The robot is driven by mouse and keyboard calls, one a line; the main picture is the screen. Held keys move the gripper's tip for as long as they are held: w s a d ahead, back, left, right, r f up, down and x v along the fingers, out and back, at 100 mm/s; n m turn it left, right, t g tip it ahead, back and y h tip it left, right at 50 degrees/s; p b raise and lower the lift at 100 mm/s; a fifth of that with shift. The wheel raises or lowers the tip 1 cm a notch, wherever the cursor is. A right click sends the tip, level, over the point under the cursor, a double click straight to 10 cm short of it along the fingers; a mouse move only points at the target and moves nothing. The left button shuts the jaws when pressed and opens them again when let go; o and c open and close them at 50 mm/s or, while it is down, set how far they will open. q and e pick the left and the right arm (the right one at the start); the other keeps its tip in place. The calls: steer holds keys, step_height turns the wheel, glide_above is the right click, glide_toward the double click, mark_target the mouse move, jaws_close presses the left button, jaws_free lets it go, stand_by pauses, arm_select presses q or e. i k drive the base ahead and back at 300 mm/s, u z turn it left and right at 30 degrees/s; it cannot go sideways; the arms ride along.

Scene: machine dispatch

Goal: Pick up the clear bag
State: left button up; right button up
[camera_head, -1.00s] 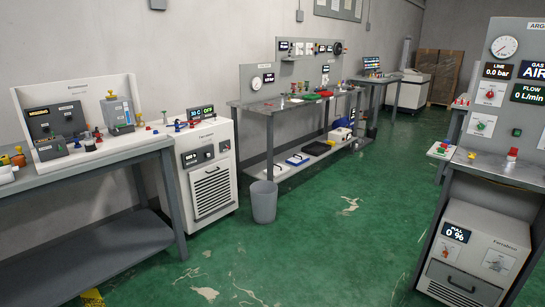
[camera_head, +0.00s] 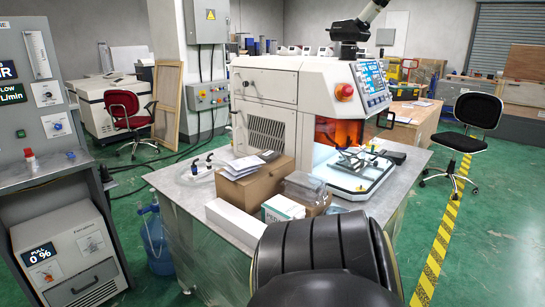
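A clear, crinkled plastic item (camera_head: 305,187) that looks like the clear bag lies on the metal table (camera_head: 170,178). It sits among boxes in front of the white machine, at the middle of the view. What it lies on and whether it holds anything is too small to tell. Neither of my grippers shows in the head view. A large black ribbed part, which looks like one of my own arm links, fills the bottom centre and hides the table's near right part.
Beside the bag are a brown carton (camera_head: 250,184) with papers on top, a white long box (camera_head: 235,217) and a small white-green box (camera_head: 283,208). The white machine (camera_head: 290,105) stands behind. A blue jug (camera_head: 155,240) stands on the floor.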

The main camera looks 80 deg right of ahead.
mark_target(268, 155)
steer(key=z, duration=1.3)
steer(key=i, duration=2.35)
steer(key=z, duration=2.2)
